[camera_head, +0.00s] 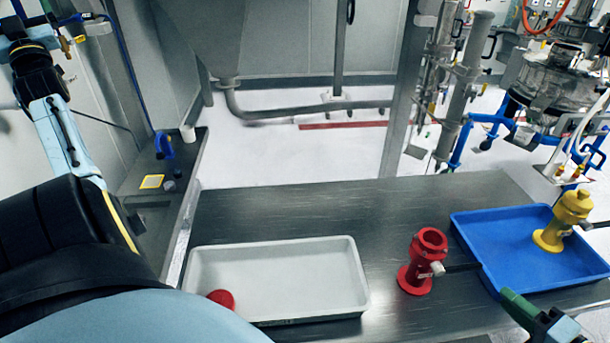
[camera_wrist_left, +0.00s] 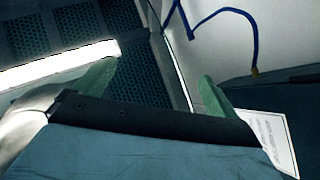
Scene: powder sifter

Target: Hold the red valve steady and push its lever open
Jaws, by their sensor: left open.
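The red valve (camera_head: 418,266) stands upright on the dark metal table, between the white tray and the blue tray. Its black lever (camera_head: 462,267) sticks out to the right from a pale joint, towards the blue tray's edge. My right gripper (camera_head: 518,306) shows at the lower right, apart from the valve. One green finger shows clearly, so its opening is unclear. My left arm is raised at the left, away from the valve. In the left wrist view my left gripper (camera_wrist_left: 156,75) is open and empty, its green fingers spread; the valve is not in that view.
A white tray (camera_head: 280,247) at the left of the table holds a red round piece (camera_head: 221,298), partly hidden by my body. A blue tray (camera_head: 490,232) at the right holds a yellow valve (camera_head: 562,222). The table's back middle (camera_head: 330,205) is clear.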

